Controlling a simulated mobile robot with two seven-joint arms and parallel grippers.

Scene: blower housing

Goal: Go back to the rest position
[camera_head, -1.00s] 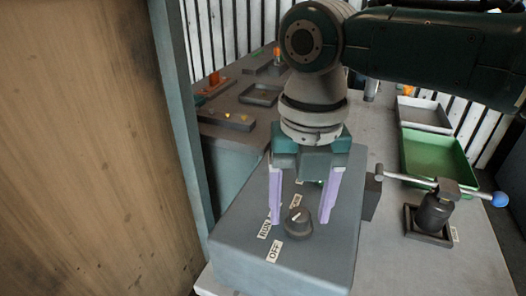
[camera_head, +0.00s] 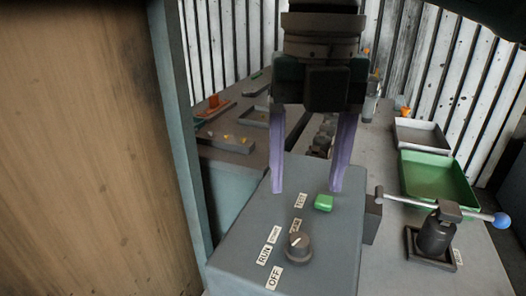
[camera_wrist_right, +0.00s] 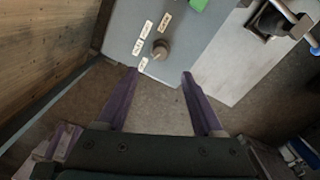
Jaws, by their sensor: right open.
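My right gripper (camera_head: 307,188) is open and empty. Its two purple fingers hang above the far part of a grey control box (camera_head: 232,262). The box carries a dark round knob (camera_head: 296,247) with labels beside it, including RUN, TEST and OFF, and a green button (camera_head: 323,203). The fingers are apart from the knob. In the right wrist view the open fingers (camera_wrist_right: 160,72) show with the knob (camera_wrist_right: 160,50) beyond them and nothing between them. My left gripper is not in view.
A brown wooden panel (camera_head: 80,150) fills the left side. On the right stand a green tray (camera_head: 436,180), a white tray (camera_head: 422,136) and a dark press-like fixture with a blue-knobbed lever (camera_head: 502,220). Small parts trays sit on the bench behind. A slatted wall closes the back.

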